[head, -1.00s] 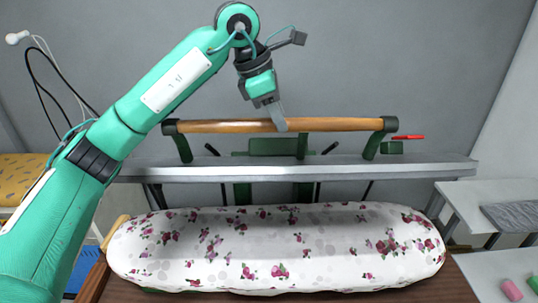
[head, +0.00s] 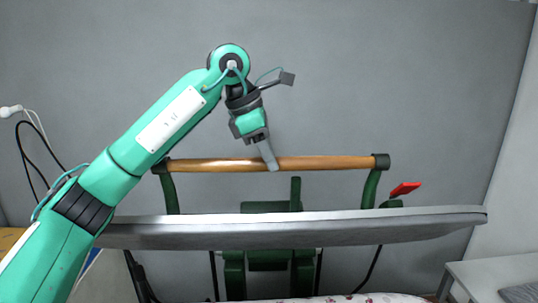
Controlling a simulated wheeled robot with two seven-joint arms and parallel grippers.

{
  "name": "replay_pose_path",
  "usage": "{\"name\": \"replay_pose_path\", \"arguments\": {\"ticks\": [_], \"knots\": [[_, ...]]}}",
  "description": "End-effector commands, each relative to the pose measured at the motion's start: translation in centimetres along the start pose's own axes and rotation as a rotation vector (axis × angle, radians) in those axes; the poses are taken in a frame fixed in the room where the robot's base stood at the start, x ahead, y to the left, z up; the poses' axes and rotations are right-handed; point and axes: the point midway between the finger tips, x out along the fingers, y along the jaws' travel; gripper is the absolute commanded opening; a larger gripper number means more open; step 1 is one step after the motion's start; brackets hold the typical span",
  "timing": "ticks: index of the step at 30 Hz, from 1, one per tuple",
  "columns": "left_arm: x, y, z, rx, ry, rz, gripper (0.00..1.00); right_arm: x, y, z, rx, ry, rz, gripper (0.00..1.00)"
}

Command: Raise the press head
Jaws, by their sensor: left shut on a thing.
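The press head (head: 300,228) is a long grey plate that spans the middle of the head view, with a clear gap between it and the padded board. A wooden handle bar (head: 330,163) runs above it on two dark green brackets. My left gripper (head: 268,158) comes down from above and is shut on the handle, a little left of its middle. Its far finger is hidden behind the bar. The floral padded board (head: 370,298) shows only as a strip at the bottom edge. My right gripper is out of view.
Green machine supports (head: 268,262) stand behind and below the press head. A red lever (head: 405,189) sits right of the handle. A white table (head: 495,275) is at the lower right, and cables hang at the left. The wall above the handle is bare.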

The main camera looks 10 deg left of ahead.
Motion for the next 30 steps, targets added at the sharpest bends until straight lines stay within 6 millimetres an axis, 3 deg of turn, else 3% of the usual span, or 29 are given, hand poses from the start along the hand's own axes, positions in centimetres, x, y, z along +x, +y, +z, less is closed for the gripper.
{"name": "replay_pose_path", "arguments": {"ticks": [2, 3, 6, 13, 22, 30], "knots": [[0.8, 0.3, -0.5, -0.011, 0.014, -0.004, 0.0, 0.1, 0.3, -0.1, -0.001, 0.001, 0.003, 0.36], [0.8, 0.3, -0.5, -0.011, 0.015, -0.004, 0.32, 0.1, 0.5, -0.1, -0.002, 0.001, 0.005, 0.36], [0.7, 0.2, -0.5, -0.009, 0.012, -0.004, 0.48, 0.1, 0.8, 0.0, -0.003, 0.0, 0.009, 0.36], [0.4, 0.1, -0.3, -0.006, 0.008, -0.002, 0.48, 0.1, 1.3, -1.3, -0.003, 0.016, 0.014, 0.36], [-0.1, 0.1, -0.2, -0.003, 0.004, 0.0, 0.48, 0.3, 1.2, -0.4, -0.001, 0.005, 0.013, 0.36], [-4.0, 0.0, -0.2, -0.002, 0.003, 0.002, 0.48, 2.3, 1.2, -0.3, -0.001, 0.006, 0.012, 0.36]]}}
